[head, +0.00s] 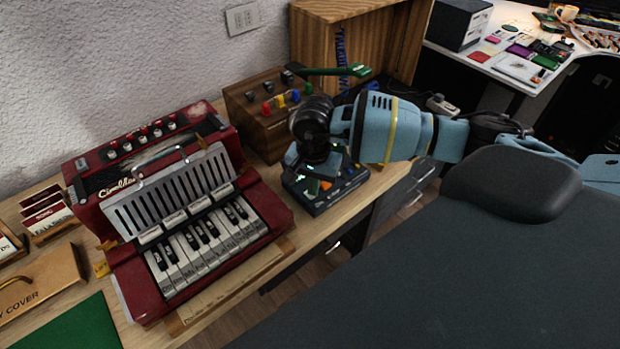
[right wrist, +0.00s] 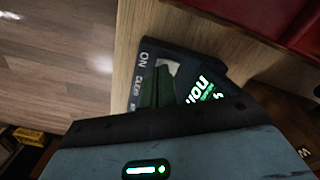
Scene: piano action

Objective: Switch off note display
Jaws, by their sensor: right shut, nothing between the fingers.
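The note display is a small dark box (head: 340,197) on the wooden bench, right of the red accordion. Its top has an orange button and a blue button on the right. In the right wrist view the dark panel (right wrist: 142,75) shows the labels "ON" and "CLEAR", and its screen (right wrist: 203,92) is lit with white and green text. My right gripper (head: 320,172) is over the box, pointing down, shut and empty. Its dark green fingers (right wrist: 157,90) are close over the panel beside a pale patch; whether they touch is unclear. The gripper hides part of the box top. My left gripper is not in view.
The red accordion (head: 190,215) stands close left of the box. A wooden box with coloured knobs (head: 268,115) is behind it, and a wooden crate (head: 360,40) is farther back. The bench's front edge is close in front of the box.

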